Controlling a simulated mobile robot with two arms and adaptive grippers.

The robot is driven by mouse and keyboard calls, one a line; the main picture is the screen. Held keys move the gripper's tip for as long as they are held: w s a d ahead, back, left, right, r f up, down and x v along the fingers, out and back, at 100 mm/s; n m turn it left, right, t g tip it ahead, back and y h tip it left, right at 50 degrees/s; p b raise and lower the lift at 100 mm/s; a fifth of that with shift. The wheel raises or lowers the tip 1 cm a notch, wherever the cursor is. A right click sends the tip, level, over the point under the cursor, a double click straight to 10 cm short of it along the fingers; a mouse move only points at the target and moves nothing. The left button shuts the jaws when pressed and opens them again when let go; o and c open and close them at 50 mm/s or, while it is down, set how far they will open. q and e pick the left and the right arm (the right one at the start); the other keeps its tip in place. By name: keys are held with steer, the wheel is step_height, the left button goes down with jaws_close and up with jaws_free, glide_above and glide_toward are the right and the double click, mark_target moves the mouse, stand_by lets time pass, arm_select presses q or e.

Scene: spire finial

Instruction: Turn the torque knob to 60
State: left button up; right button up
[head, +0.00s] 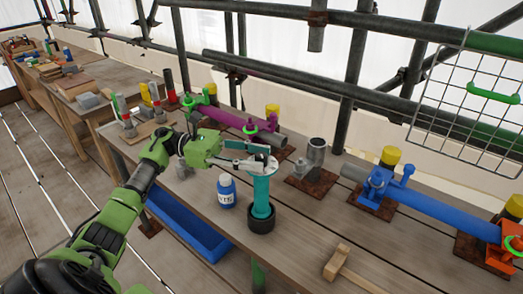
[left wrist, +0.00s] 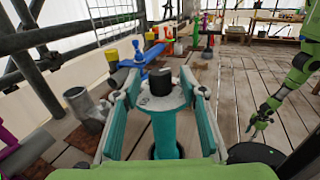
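The torque knob (left wrist: 160,82) is a dark knob on a pale grey round dial plate (left wrist: 164,100), on top of a teal upright tool (head: 262,192) with a black foot. The tool stands on the wooden bench. My left gripper (head: 260,157) is at the top of the tool, its fingers apart. In the left wrist view the fingers lie on either side of the dial plate, and I see no clear contact with the knob. Dial markings are too small to read. My right gripper (left wrist: 262,120) shows small and dark in the left wrist view, away from the tool.
A blue bottle (head: 226,190) stands just left of the tool. A grey metal cylinder (head: 316,153) is behind right, and a wooden mallet (head: 342,262) lies in front right. Blue (head: 430,207) and purple (head: 226,118) pipe pieces are on the bench. Scaffold poles rise behind it.

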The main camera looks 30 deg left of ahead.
arm_select(q)
steer(key=shift+w+d, duration=0.1)
steer(key=shift+d, duration=0.4)
steer(key=shift+w+d, duration=0.15)
steer(key=shift+d, duration=0.15)
steer(key=shift+c, duration=1)
jaws_close()
steer(key=shift+f+n+t, duration=0.1)
steer(key=shift+n+t, duration=0.2)
